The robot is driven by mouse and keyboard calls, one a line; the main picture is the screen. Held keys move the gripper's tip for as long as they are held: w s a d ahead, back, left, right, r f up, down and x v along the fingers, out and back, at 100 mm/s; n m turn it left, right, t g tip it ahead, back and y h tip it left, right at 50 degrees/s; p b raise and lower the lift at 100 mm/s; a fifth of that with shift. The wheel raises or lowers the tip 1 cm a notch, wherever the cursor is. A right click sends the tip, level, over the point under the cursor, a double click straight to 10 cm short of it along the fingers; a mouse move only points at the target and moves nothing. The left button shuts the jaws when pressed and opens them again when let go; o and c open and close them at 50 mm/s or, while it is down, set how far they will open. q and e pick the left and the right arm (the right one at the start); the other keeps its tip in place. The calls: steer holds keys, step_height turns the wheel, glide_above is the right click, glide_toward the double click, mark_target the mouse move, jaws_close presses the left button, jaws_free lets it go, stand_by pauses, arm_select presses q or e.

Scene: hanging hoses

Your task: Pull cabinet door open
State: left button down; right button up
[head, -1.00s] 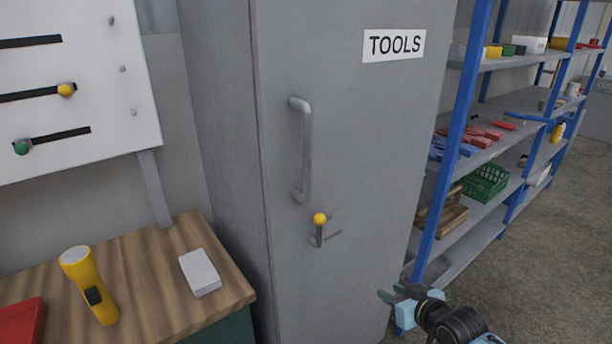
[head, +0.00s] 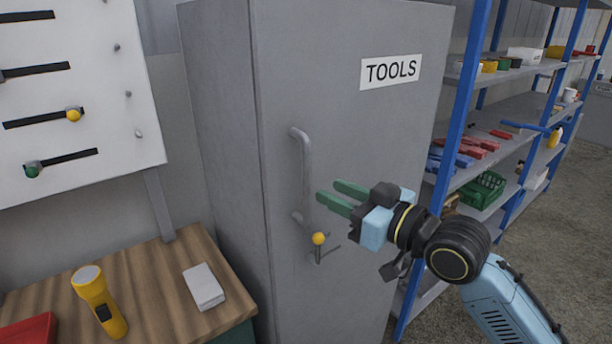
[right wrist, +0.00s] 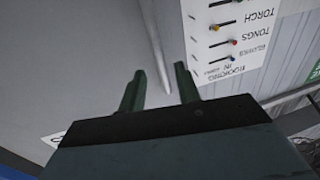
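The grey cabinet door (head: 345,120) is shut and bears a TOOLS sign (head: 390,71). Its vertical bar handle (head: 304,170) is on the door's left side. Below it is a small lever with a yellow knob (head: 318,239). My right gripper (head: 327,191) is open and empty, its green fingers pointing left toward the handle, just right of its lower half. In the right wrist view, the open fingers (right wrist: 160,82) show with a pale grey bar, apparently the handle (right wrist: 157,50), seen between them. Whether they touch it cannot be told. My left gripper is out of view.
Left of the cabinet, a wooden bench (head: 150,285) holds a yellow torch (head: 97,300), a white box (head: 203,287) and a red object (head: 30,332). A slotted panel (head: 75,100) hangs above. Blue-framed shelves (head: 460,110) stand to the right.

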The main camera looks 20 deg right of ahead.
mark_target(309, 182)
steer(key=x, duration=0.7)
steer(key=shift+w+a, duration=0.2)
steer(key=shift+w, duration=0.05)
jaws_close()
